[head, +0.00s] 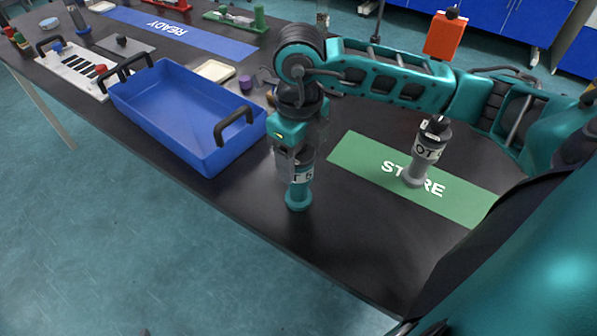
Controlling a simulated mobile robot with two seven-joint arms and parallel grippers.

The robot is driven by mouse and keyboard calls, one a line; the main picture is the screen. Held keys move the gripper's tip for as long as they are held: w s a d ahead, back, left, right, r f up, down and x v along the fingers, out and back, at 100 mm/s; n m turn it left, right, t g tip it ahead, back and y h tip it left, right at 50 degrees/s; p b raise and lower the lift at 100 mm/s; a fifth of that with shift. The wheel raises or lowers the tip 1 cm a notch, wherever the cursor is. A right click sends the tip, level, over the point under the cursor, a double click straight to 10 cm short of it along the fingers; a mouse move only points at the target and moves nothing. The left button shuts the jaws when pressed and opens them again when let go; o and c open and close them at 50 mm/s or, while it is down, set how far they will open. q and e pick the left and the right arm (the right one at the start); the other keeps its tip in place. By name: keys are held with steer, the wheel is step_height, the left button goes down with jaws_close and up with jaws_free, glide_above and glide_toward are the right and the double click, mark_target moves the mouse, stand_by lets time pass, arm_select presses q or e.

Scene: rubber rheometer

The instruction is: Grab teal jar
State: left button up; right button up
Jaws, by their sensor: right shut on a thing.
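The teal jar (298,198) is upright at the middle of the dark table, near its front edge. Its lower part and a piece of a white label show; its upper part is hidden by my gripper. My right gripper (298,165) points down from above and is shut on the teal jar. I cannot tell whether the jar's base touches the table or is just above it. My left gripper is not in view.
A grey jar (414,174) with a label stands on the green STORE mat (355,152) to the right. A blue handled tray (178,118) is to the left. The blue READY mat (215,41) lies farther back. The table (215,210) is bare in front of the tray.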

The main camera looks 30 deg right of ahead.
steer(key=c, duration=0.4)
steer(key=shift+r, duration=0.1)
